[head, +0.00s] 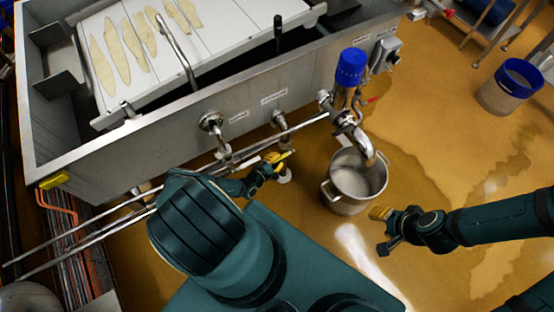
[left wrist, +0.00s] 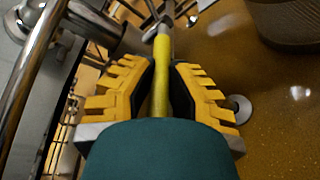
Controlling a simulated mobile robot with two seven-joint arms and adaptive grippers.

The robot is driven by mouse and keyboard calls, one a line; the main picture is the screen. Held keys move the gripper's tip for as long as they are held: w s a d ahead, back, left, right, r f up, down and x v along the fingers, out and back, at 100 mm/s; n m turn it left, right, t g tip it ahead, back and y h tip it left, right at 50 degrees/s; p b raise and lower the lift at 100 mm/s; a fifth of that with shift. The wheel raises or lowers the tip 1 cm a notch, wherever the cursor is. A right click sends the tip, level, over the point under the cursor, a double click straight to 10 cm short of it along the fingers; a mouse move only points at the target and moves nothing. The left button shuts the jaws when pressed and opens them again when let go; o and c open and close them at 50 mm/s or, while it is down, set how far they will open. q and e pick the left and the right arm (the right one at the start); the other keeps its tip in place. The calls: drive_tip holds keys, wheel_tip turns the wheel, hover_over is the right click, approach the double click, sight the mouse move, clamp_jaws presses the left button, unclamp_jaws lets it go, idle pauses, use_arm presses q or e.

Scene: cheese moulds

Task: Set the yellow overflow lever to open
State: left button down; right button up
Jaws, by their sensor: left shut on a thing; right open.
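The yellow overflow lever (left wrist: 161,75) runs between the two yellow fingers of my left gripper (left wrist: 160,90) in the left wrist view, with its far end at a metal fitting. My left gripper (head: 272,163) is shut on it beside the steel vat's front, below the pipe outlets. In the head view the lever (head: 288,154) shows only as a small yellow piece at the gripper. My right gripper (head: 381,215) is open and empty, to the right of the steel pot. Whether the lever stands at open or shut cannot be told.
The steel vat (head: 100,160) holds white boards with pale strips. A blue-topped valve (head: 350,68) with a curved spout stands over the steel pot (head: 355,182). Metal pipes (head: 200,170) run along the vat's front. A blue-rimmed bucket (head: 511,86) stands far right. The wet floor between is clear.

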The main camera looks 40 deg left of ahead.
use_arm(q)
drive_tip(key=shift+d+f, duration=0.1)
drive_tip(key=shift+f+t, duration=0.4)
drive_tip(key=shift+t, duration=0.3)
drive_tip(key=c, duration=0.9)
unclamp_jaws()
drive_tip(key=s+r, duration=0.1)
drive_tip(key=s, duration=1)
drive_tip(key=shift+s+a, duration=0.4)
drive_tip(key=shift+a, duration=0.05)
drive_tip(key=shift+r, duration=0.1)
